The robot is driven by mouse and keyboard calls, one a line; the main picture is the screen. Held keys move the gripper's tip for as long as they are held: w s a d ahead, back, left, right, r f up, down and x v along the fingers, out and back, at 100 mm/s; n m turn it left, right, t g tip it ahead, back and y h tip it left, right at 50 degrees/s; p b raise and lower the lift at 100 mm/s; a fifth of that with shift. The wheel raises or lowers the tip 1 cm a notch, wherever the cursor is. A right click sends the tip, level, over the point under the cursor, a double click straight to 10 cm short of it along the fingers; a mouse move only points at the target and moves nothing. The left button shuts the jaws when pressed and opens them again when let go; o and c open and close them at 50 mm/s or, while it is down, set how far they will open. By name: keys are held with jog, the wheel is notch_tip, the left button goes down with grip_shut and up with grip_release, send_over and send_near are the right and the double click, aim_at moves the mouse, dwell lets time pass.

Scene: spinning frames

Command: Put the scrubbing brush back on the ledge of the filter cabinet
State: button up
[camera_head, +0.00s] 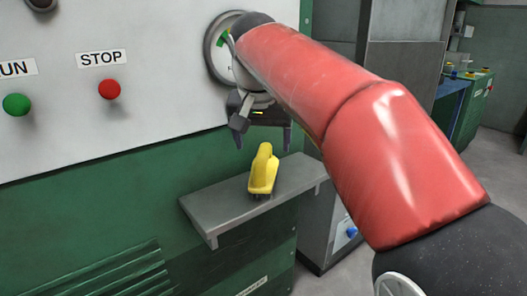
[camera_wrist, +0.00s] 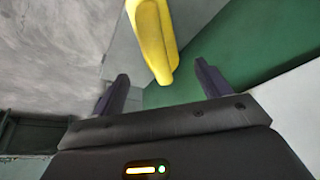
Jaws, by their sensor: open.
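The yellow scrubbing brush (camera_head: 263,172) is on the grey ledge (camera_head: 215,213) of the green and white cabinet (camera_head: 120,170). My gripper (camera_head: 263,146) is open and empty just above the brush, fingers pointing down. In the wrist view, the brush (camera_wrist: 154,35) lies beyond the gap between my open fingertips (camera_wrist: 161,72). I see no finger touching it. The red arm hides part of the cabinet at the right.
The cabinet's white panel carries a green button (camera_head: 16,105), a red STOP button (camera_head: 109,90) and a round gauge (camera_head: 218,50) close behind my wrist. A grey cabinet (camera_head: 330,225) stands right of the ledge. The ledge is bare on both sides of the brush.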

jog(key=p+v, duration=0.1)
jog(key=v, duration=0.4)
jog(key=shift+r, duration=0.25)
jog(key=shift+s+d+f, duration=0.15)
jog(key=shift+s+d, duration=0.05)
jog(key=shift+s, duration=0.05)
jog(key=s+d+f+n, duration=0.1)
jog(key=s+d+f, duration=0.4)
jog(key=s+f, duration=0.5)
jog(key=s+d+f+n+t, duration=0.1)
jog(key=s+d+f, duration=0.5)
jog(key=s+f, duration=0.4)
notch_tip(320, 180, down, 4)
jog(key=shift+s+d+y, duration=0.2)
jog(key=shift+s+y, duration=0.05)
jog(key=shift+y, duration=0.15)
jog(key=shift+c, duration=0.2)
